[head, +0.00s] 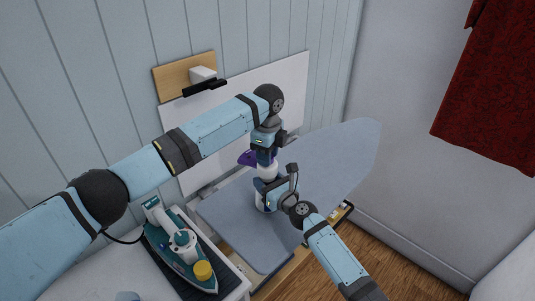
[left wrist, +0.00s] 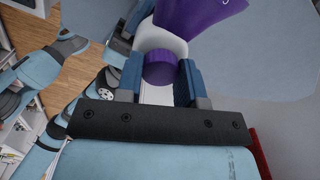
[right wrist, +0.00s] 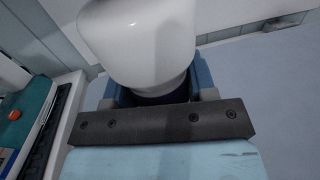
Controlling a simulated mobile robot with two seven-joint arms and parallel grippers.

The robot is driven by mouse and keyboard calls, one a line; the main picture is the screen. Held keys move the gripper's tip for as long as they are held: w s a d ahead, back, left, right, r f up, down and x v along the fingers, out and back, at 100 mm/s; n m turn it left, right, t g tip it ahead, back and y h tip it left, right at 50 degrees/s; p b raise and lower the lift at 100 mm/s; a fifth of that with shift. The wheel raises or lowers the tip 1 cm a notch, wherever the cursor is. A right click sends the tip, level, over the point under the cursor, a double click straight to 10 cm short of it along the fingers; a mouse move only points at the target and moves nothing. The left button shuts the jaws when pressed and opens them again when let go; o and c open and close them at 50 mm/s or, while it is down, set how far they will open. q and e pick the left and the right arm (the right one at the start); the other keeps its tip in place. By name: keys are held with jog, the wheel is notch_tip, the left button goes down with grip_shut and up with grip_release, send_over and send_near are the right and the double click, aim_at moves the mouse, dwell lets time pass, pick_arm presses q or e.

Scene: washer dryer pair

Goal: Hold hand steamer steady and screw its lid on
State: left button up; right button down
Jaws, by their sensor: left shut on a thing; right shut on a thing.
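The hand steamer (head: 267,172) stands upright over the ironing board, white with purple parts. My left gripper (head: 264,148) comes down from above, shut on the steamer's upper piece, which looks like the lid; its purple knob (left wrist: 160,68) sits between the fingers in the left wrist view, with a flared purple nozzle (left wrist: 200,18) beyond. My right gripper (head: 270,190) comes in from the front right, shut around the steamer lower down. In the right wrist view a white rounded part (right wrist: 140,40) rises above a dark section between the fingers. The lid's seam is hidden.
The ironing board (head: 340,150) extends to the back right.

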pick_arm(q)
jog(key=m, duration=0.7)
jog(key=o, duration=1.1)
notch_tip(320, 180, up, 12)
pick_arm(e)
jog(key=shift+c, duration=1.8)
grip_release()
